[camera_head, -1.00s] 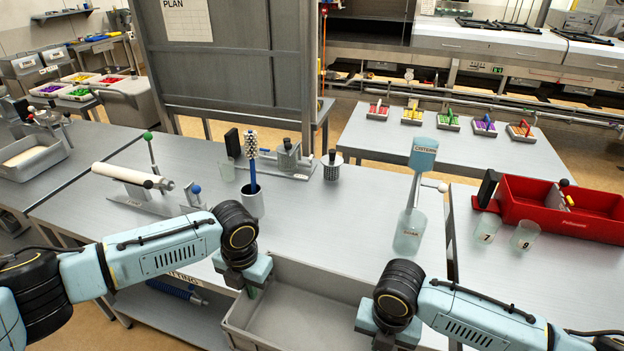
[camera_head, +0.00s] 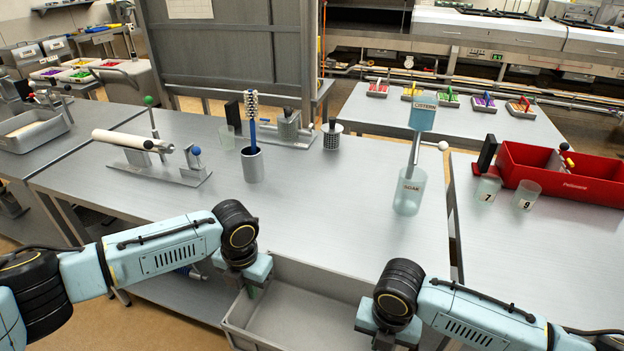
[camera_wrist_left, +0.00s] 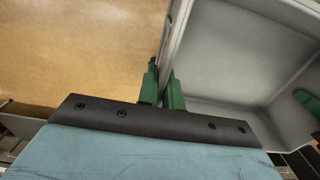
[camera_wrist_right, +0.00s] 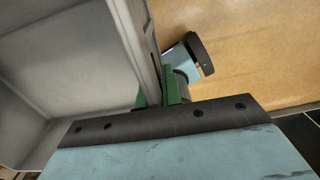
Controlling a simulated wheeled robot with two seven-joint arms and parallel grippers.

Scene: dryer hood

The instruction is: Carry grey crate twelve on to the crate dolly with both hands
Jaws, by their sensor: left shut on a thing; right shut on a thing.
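The grey crate (camera_head: 300,315) is in front of the steel table, low in the head view, and looks empty. My left gripper (camera_head: 254,288) is shut on its left wall. In the left wrist view the green fingers (camera_wrist_left: 162,88) pinch the wall of the crate (camera_wrist_left: 235,60), with floor outside it. My right gripper (camera_head: 384,338) is on the crate's right side. In the right wrist view its fingers (camera_wrist_right: 160,95) are shut on the opposite wall of the crate (camera_wrist_right: 75,60). The crate's number and near end are not visible. I see no crate dolly.
The steel table (camera_head: 310,210) carries a brush in a cup (camera_head: 252,166), a roller stand (camera_head: 130,140) and a clear jar (camera_head: 409,192). A red bin (camera_head: 565,178) stands on the right table. Brown floor (camera_wrist_left: 75,50) is clear beside the crate's left wall.

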